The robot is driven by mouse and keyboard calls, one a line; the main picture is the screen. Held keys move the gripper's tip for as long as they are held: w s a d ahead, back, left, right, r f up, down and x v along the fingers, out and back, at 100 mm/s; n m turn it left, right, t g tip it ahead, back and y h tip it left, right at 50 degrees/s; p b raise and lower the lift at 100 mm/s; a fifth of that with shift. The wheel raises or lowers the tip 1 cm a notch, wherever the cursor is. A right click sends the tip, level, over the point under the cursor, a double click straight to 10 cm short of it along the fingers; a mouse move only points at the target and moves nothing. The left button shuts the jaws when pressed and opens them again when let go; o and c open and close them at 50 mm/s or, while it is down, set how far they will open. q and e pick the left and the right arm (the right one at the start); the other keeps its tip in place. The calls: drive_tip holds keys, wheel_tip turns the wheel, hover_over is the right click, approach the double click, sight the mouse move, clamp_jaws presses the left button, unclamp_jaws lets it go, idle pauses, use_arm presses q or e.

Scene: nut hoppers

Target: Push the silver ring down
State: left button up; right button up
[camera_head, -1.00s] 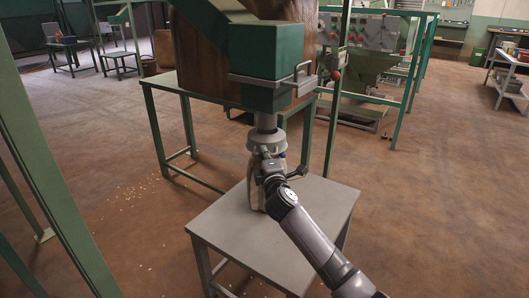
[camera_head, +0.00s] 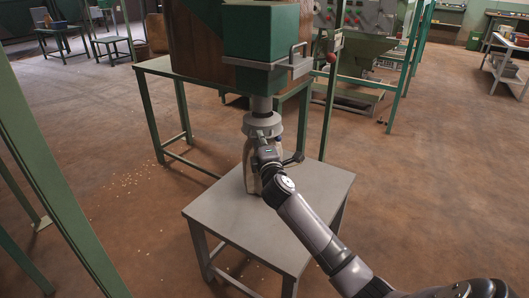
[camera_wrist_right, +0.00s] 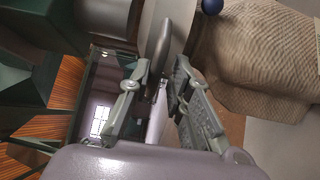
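The silver ring (camera_head: 262,124) sits around the spout under the green hopper box (camera_head: 262,40), just above a beige sack. The sack (camera_head: 249,165) stands upright on the small grey table (camera_head: 300,200), partly hidden by my arm. My right gripper (camera_head: 265,154) is in front of the sack, just below the ring. In the right wrist view, the gripper (camera_wrist_right: 162,68) has its fingers either side of a slim dark grey handle (camera_wrist_right: 160,45). I cannot tell whether they press on it. The sack (camera_wrist_right: 265,60) is at the right there. My left gripper is not in view.
A dark knob (camera_head: 298,157) sticks out to the right of the sack, and a dark ball (camera_wrist_right: 211,5) shows in the right wrist view. A green-framed stand (camera_head: 150,68) is behind. Open floor (camera_head: 430,190) lies to the right of the table.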

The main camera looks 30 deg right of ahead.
drive_tip(key=v, duration=1.1)
